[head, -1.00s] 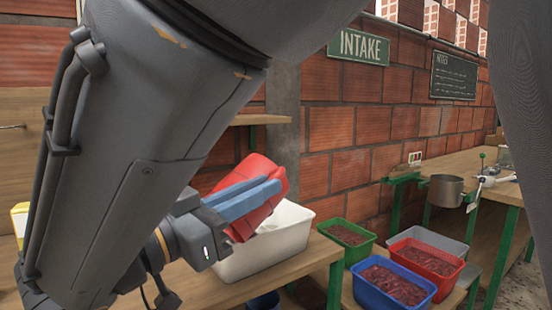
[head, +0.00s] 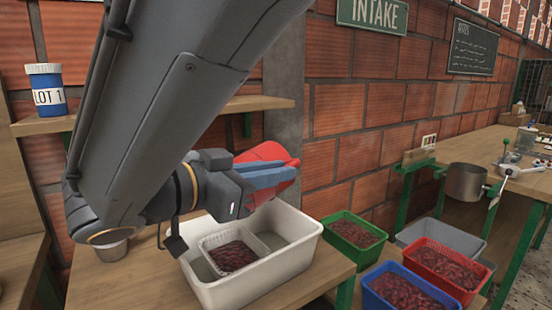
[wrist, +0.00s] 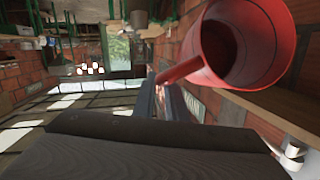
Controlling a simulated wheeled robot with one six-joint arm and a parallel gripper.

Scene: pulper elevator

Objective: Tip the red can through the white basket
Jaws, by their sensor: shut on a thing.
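My gripper (head: 268,177), with blue fingers, is shut on the red can (head: 268,152) and holds it tilted above the back right of a white tub (head: 262,292). In the wrist view, the red can (wrist: 245,40) shows its open mouth with a dark inside and a red handle at the fingers. Whether anything is in the can cannot be told. The white basket (head: 264,243) sits inside the tub and holds dark red berries. The gripper and can are apart from the basket, above it and to its right.
Green (head: 340,243), blue (head: 395,302) and red (head: 440,267) crates of berries and a grey one (head: 460,237) stand at right. A metal cup (head: 112,248) is left of the tub. The brick wall is close behind.

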